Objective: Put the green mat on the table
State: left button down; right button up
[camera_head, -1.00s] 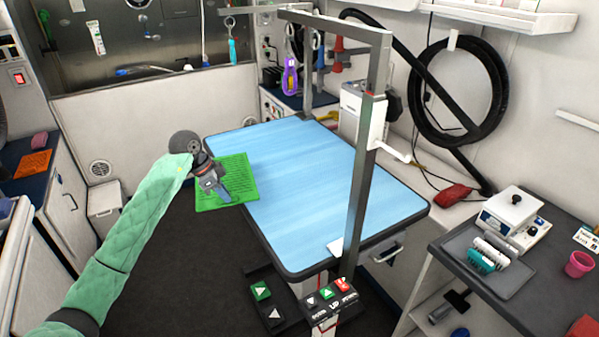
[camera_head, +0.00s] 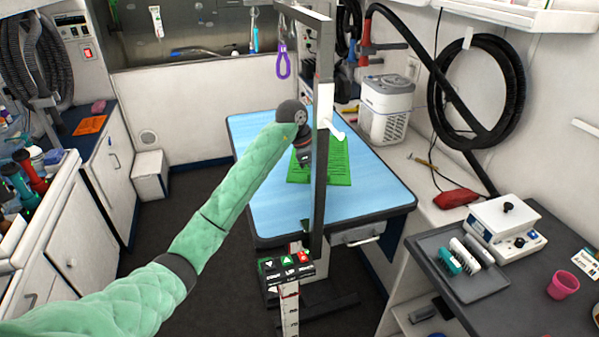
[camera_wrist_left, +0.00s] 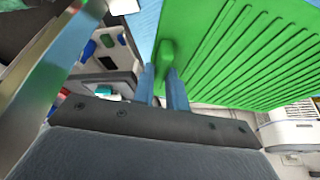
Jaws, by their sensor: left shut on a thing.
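The green mat (camera_head: 335,160) is ribbed and shows over the blue top of the table (camera_head: 262,200) in the head view, partly behind the metal post. My left gripper (camera_head: 305,165) is at the mat's left part. In the left wrist view the gripper's blue fingers (camera_wrist_left: 168,88) are shut on a green tab at the edge of the mat (camera_wrist_left: 240,50). I cannot tell whether the mat touches the table or hangs just above it. My right gripper is not in view.
A metal post (camera_head: 321,130) with an arm rises at the table's near edge, close to my left forearm. A control box (camera_head: 287,268) sits low before it. A dark counter (camera_head: 540,290) with a tray (camera_head: 462,270) and pink cup (camera_head: 563,285) stands at right.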

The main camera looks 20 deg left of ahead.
aim_at(300, 177)
pick_arm(q)
jog(key=a+f, duration=0.1)
jog(key=a, duration=0.1)
jog(key=a+f+p, duration=0.2)
jog(key=a, duration=0.1)
jog(key=shift+a, duration=0.3)
jog(key=a+f+p, duration=0.1)
jog(key=a+f, duration=0.1)
jog(key=a, duration=0.1)
jog(key=a+f+p, duration=0.1)
jog(key=a, duration=0.1)
jog(key=shift+w+p, duration=0.15)
jog(key=shift+p, duration=0.15)
notch_tip(300, 177, down, 4)
jog(key=shift+r+p, duration=0.2)
jog(key=shift+p, duration=0.95)
jog(key=shift+f, duration=0.35)
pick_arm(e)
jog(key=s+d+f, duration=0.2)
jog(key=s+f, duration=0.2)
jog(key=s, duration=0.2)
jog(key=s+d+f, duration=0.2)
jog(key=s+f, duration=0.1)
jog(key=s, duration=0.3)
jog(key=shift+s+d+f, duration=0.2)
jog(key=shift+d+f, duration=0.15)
pick_arm(q)
jog(key=c, duration=1.4)
grip_release()
